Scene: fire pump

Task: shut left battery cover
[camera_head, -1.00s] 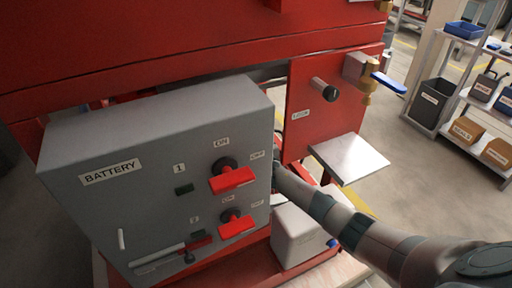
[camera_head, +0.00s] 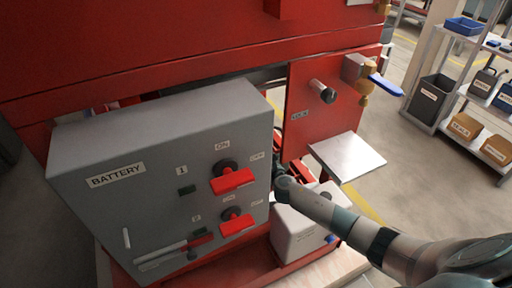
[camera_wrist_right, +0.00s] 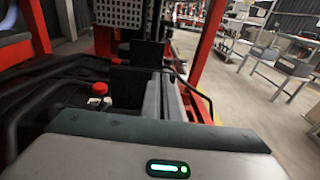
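A grey box labelled BATTERY (camera_head: 98,222) with two red switch handles stands at the left front of the red machine. I cannot make out the left battery cover for certain. A white box (camera_head: 300,238) sits low to the right of the grey box. My right arm reaches in from the right above the white box, and its end is hidden behind the grey box's right edge. In the right wrist view, my right gripper (camera_wrist_right: 138,72) shows as dark finger parts beside a narrow pale grey panel (camera_wrist_right: 158,100). Its opening is unclear. My left gripper is out of view.
A silver plate (camera_head: 348,157) juts out from a red panel (camera_head: 302,92) with a black knob (camera_head: 323,91). In the wrist view, black hoses and a red cap (camera_wrist_right: 99,89) lie at left. Shelves (camera_head: 478,100) stand at the right, beyond free floor.

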